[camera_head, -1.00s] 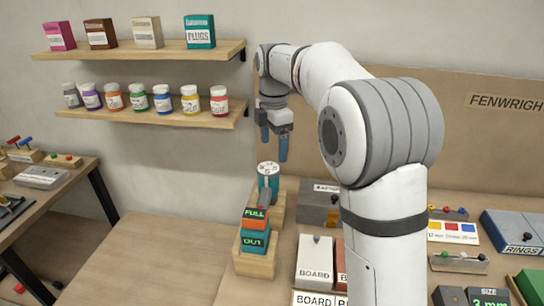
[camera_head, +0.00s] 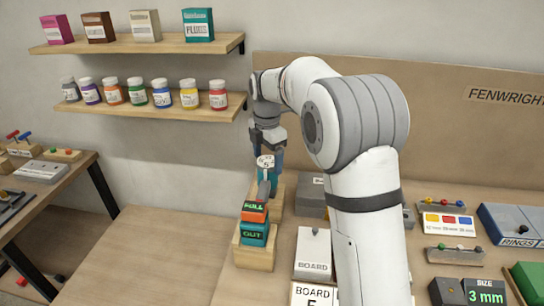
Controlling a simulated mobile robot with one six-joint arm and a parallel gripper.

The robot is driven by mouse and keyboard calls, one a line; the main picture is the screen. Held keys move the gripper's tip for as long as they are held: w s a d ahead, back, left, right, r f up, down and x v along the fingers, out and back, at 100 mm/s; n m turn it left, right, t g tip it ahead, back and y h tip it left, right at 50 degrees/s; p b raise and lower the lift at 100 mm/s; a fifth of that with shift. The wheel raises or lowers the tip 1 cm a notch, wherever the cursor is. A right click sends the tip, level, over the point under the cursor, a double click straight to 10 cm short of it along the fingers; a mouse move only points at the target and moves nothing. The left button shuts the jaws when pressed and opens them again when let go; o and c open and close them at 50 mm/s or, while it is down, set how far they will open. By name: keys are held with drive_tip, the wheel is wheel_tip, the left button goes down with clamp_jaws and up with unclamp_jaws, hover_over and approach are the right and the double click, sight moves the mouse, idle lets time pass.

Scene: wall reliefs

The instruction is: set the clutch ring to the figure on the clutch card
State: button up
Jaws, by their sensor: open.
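A white ring with dark figures (camera_head: 265,162), seemingly the clutch ring, sits on top of a teal body at the back of a wooden stand (camera_head: 254,258). The figure facing me looks like a 5, but it is small. My gripper (camera_head: 268,158) points down over the ring, open, with its blue fingers beside it. I cannot tell whether they touch it. A white card reading BOARD (camera_head: 313,294) lies at the front edge, with a figure below, perhaps a 5, cut off by the frame. I cannot tell if it is the clutch card.
Orange FULL (camera_head: 254,211) and teal OUT (camera_head: 253,234) blocks sit on the stand's front. A white BOARD block (camera_head: 313,254) stands right of it, by my arm. A RINGS case (camera_head: 518,226) is far right. Bench left of the stand is clear. Shelves hang above left.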

drive_tip(key=shift+c, duration=0.2)
drive_tip(key=c, duration=0.9)
drive_tip(key=shift+d, duration=0.55)
drive_tip(key=shift+a, duration=0.6)
drive_tip(key=shift+c, duration=0.2)
drive_tip(key=shift+m, duration=0.3)
